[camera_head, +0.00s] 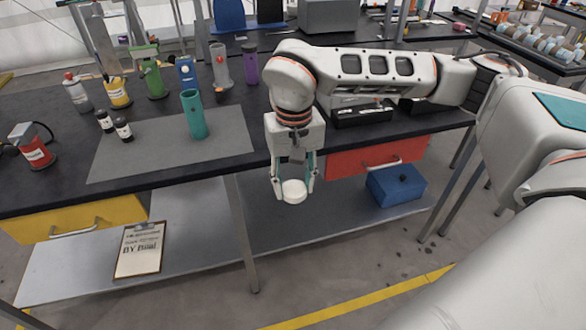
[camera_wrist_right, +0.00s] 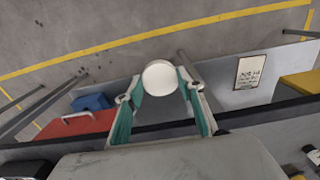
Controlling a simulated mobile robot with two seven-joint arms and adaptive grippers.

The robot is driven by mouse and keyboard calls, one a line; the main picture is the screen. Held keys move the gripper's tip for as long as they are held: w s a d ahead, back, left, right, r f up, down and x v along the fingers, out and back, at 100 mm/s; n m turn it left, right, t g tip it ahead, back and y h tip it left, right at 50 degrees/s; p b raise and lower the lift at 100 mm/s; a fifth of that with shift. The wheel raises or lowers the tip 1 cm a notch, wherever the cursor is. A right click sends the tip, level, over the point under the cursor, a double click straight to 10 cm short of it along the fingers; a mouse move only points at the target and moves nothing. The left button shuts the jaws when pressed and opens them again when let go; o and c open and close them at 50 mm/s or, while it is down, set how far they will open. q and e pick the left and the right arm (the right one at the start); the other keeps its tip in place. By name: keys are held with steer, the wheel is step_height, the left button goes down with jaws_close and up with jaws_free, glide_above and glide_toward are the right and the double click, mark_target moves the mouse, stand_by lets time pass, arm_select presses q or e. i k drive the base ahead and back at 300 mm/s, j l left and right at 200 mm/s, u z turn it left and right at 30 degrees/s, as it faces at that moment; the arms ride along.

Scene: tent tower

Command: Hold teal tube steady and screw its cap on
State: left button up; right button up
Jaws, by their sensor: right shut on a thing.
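The teal tube (camera_head: 194,115) stands upright on the grey mat (camera_head: 222,138) on the dark workbench, with nothing holding it. My right gripper (camera_head: 293,188) is in front of the bench edge, to the right of the tube and apart from it. It is shut on a round white cap (camera_head: 293,192). The cap also shows in the right wrist view (camera_wrist_right: 160,77), between the two teal-padded fingers (camera_wrist_right: 158,95), over the floor and lower shelf. The left gripper does not show in either view.
Two small dark bottles (camera_head: 123,130) stand on the mat's left part. Behind are a yellow container (camera_head: 117,93), a green one (camera_head: 152,80), a blue one (camera_head: 186,72), a grey one (camera_head: 219,66) and a purple cylinder (camera_head: 250,64). The mat around the tube is clear.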

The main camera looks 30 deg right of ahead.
mark_target(190, 99)
steer(key=l+u, duration=0.25)
steer(key=l, duration=0.15)
steer(key=k+l+u, duration=0.1)
steer(key=l+u, duration=0.15)
steer(key=k+l+u, duration=0.1)
steer(key=l+u, duration=0.15)
steer(key=l, duration=0.25)
